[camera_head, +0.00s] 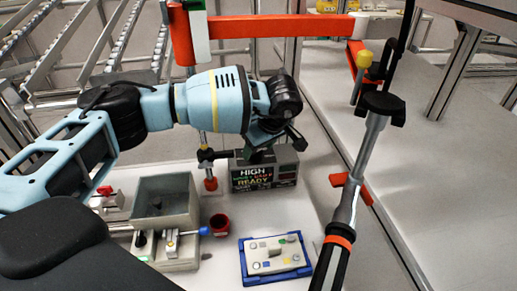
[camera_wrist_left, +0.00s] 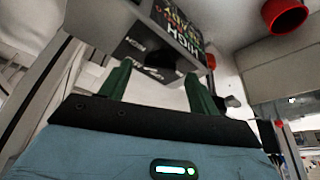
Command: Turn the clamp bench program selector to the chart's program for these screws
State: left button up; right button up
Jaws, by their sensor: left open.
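The clamp bench program box (camera_head: 264,177) is grey and stands at the back of the white bench. Its dark front display shows HIGH at the top and READY lower down, with coloured text between. A dark knob-like part, probably the selector (camera_wrist_left: 160,72), shows between my fingers. My left gripper (camera_head: 278,138) is just above the box; its green fingers are apart in the wrist view (camera_wrist_left: 158,88). Contact with the knob cannot be told. No chart is readable, and my right gripper is not seen.
A long black-and-orange handled tool (camera_head: 345,215) rises at the right. An orange beam (camera_head: 270,26) crosses above.

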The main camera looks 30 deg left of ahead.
pick_arm(q)
jog(key=v, duration=0.6)
jog(key=shift+r, duration=0.25)
jog(key=shift+d, duration=0.1)
